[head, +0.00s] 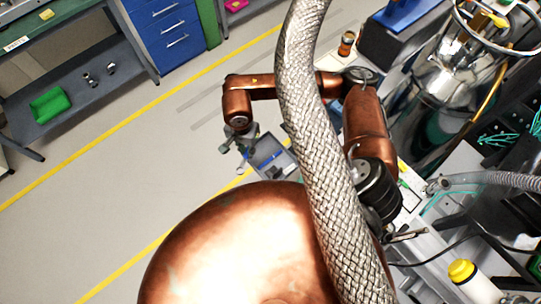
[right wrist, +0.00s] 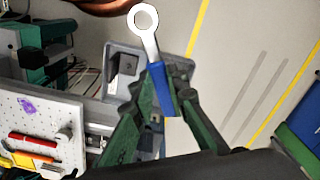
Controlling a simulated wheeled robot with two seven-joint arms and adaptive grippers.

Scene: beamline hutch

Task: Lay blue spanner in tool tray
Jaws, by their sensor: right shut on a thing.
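The blue spanner (right wrist: 161,88) has a blue handle and a bright metal ring end. In the right wrist view it sits between the green fingers of my right gripper (right wrist: 165,110), ring end pointing up and away. The gripper is shut on the handle. In the head view my right gripper (head: 240,147) hangs at the left end of my copper arm, close to the left side of a grey tray (head: 270,157). A grey tray-like shape (right wrist: 112,62) also shows behind the fingers in the right wrist view. My left gripper is not in view.
A braided hose (head: 312,120) crosses the head view and hides part of the scene. A white pegboard (right wrist: 35,125) with tools is at left in the wrist view. A metal vessel (head: 435,95) stands at right.

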